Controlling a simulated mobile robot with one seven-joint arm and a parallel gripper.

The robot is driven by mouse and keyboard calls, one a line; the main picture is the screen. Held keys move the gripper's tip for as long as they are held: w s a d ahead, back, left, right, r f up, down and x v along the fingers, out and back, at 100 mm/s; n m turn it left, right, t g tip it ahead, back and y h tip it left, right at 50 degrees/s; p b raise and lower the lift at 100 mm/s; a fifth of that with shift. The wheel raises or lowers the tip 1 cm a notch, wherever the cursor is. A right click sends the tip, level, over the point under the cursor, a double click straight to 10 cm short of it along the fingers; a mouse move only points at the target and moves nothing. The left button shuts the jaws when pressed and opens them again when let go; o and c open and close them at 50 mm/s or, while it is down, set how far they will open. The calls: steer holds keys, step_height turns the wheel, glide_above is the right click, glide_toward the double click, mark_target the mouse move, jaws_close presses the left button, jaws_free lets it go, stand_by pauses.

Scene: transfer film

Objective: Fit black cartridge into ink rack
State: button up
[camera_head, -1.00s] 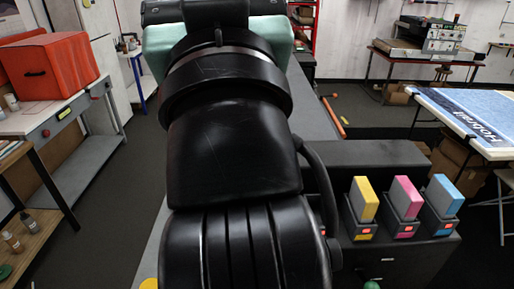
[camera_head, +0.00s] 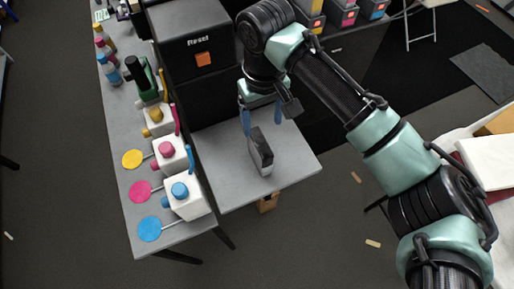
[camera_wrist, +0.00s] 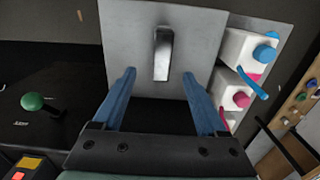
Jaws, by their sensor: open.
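The black cartridge (camera_head: 260,150) stands upright on a small grey table (camera_head: 298,170) in the head view. In the wrist view the cartridge (camera_wrist: 163,55) is a dark block with a pale top, lying ahead between the lines of the two fingers. My gripper (camera_head: 262,113) has blue fingers, is open and empty, and hangs above the cartridge, apart from it in the wrist view (camera_wrist: 159,75). The ink rack (camera_head: 342,28) is at the top of the head view, partly cut off, with yellow, magenta and cyan cartridges in it.
A black cabinet marked Reset (camera_head: 198,45) stands behind the grey table. To its left, a long bench (camera_head: 120,180) carries white ink bottles with yellow, magenta and blue caps, close beside the table. A green knob (camera_wrist: 33,101) shows at left in the wrist view.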

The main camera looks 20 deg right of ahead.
mark_target(261, 142)
step_height(261, 142, down, 4)
steer(key=shift+f+p, duration=0.15)
steer(key=shift+p, duration=0.3)
steer(key=shift+a+f+p, duration=0.2)
steer(key=shift+f+p, duration=0.95)
steer(key=shift+f, duration=1.85)
steer(key=shift+c, duration=0.3)
jaws_close()
